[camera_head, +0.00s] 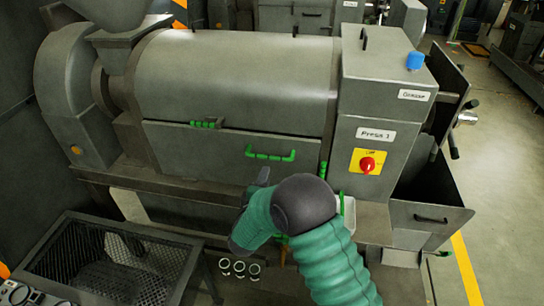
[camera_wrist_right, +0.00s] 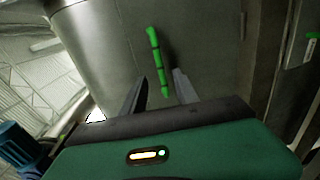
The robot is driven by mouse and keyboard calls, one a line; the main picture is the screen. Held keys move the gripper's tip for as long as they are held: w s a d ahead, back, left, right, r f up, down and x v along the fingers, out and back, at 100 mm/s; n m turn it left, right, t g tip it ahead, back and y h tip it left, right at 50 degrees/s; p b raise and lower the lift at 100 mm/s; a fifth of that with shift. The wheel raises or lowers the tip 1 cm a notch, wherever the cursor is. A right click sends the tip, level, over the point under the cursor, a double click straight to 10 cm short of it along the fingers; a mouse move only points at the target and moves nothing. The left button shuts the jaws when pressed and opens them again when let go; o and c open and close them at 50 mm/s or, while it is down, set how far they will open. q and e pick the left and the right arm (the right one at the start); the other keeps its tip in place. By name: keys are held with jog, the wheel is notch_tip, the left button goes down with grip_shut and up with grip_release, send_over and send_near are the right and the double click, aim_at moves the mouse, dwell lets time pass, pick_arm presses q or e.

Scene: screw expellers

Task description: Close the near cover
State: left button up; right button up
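The near cover (camera_head: 215,150) is a grey metal panel on the front of the press, below the large rounded casing. A dark seam runs along its top edge; I cannot tell whether it sits fully flush. Its green bar handle (camera_head: 270,154) is on the right half, and also shows in the right wrist view (camera_wrist_right: 158,62). My right gripper (camera_head: 263,177) is just below the handle in the head view. In the wrist view its two fingers (camera_wrist_right: 160,78) are apart, with the handle's near end between them in the picture; contact is not clear. My left gripper is not in view.
A green latch (camera_head: 206,124) sits at the cover's top edge. A control box with a red knob (camera_head: 367,164) stands to the right, beside an open drawer (camera_head: 430,217). A dark mesh bin (camera_head: 110,265) is at lower left.

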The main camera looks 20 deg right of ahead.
aim_at(271, 158)
jog(key=p+x, duration=0.3)
jog(key=x, duration=0.8)
jog(key=shift+w, duration=0.35)
jog(key=shift+w+d+f, duration=0.15)
jog(key=shift+w+d, duration=0.15)
jog(key=shift+d, duration=0.15)
jog(key=shift+a, duration=0.35)
jog(key=c, duration=0.7)
grip_shut()
jog(key=shift+s+d, duration=0.1)
